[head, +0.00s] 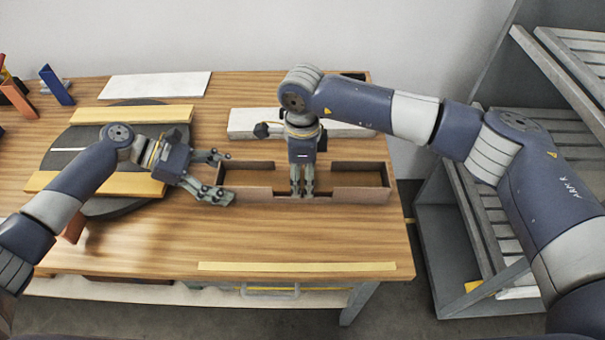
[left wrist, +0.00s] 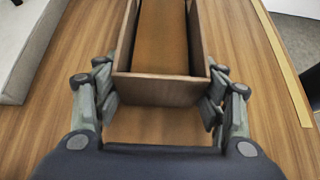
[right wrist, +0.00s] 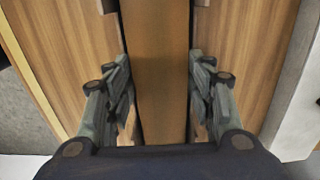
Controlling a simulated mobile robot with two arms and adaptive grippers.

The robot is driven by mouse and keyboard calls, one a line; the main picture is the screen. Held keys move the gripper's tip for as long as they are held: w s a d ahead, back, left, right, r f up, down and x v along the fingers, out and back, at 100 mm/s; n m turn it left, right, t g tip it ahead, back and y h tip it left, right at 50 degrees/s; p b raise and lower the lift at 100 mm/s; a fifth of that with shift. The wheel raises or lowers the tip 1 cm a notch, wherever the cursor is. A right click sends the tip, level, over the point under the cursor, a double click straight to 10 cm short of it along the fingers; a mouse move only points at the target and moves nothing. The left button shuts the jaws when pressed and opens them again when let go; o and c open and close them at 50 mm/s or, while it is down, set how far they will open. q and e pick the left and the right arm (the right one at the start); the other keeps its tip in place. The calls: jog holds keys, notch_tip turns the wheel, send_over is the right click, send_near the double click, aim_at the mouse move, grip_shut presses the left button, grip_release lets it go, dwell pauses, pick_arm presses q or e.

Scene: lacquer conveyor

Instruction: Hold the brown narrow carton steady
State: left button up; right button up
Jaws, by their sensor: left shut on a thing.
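The brown narrow carton (head: 362,194) lies open-topped across the right half of the table, and its inside is visible. My left gripper (head: 222,177) is shut on the carton's left end. In the left wrist view (left wrist: 162,92) its fingers lie on both sides of that end. My right gripper (head: 302,193) points down at the middle of the carton and hides part of it. In the right wrist view (right wrist: 160,95) its fingers stand apart on either side of a brown strip of the carton. Whether they press on it cannot be told.
A round dark turntable (head: 95,150) with yellowish boards lies under my left arm. A pale block (head: 240,122) lies behind the carton, and a white board (head: 155,86) at the back. A yellow strip (head: 297,267) marks the front edge. A grey rack (head: 470,215) stands right.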

jog(key=o, duration=0.6)
notch_tip(320, 180, up, 12)
dwell(0.5)
pick_arm(q)
jog(key=o, duration=1)
